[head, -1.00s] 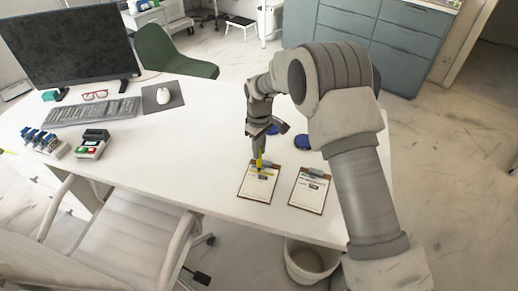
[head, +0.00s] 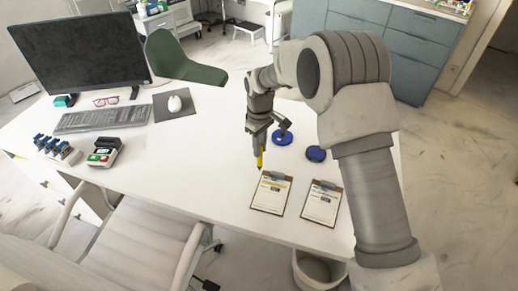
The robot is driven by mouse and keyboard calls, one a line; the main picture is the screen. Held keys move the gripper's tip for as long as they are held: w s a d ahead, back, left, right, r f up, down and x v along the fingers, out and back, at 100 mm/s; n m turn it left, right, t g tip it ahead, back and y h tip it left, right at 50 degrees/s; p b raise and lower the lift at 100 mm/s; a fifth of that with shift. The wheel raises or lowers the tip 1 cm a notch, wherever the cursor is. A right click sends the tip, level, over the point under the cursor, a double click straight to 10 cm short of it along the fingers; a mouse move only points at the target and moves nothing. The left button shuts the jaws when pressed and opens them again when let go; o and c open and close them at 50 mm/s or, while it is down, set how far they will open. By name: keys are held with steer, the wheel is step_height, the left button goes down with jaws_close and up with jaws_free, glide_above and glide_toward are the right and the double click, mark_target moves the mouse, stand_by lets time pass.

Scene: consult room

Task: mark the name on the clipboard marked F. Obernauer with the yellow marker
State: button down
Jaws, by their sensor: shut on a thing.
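My gripper (head: 259,146) is shut on the yellow marker (head: 260,160), which points down. The marker's tip is near the top left corner of the left clipboard (head: 257,206); I cannot tell whether it touches anything. The left clipboard carries a white sheet with a yellow streak near its top. The right clipboard (head: 307,216) lies beside it, with a white sheet and no yellow streak that I can see. The names on both sheets are too small to read.
Two blue round things (head: 282,138) (head: 315,154) lie behind the clipboards. A stamp set (head: 104,153), a keyboard (head: 112,115), a mouse (head: 174,103) and a monitor (head: 80,50) stand to the left. A bin (head: 318,270) stands below the front edge. The desk's middle is clear.

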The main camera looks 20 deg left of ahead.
steer(key=shift+r+p, duration=0.5)
steer(key=shift+r, duration=0.65)
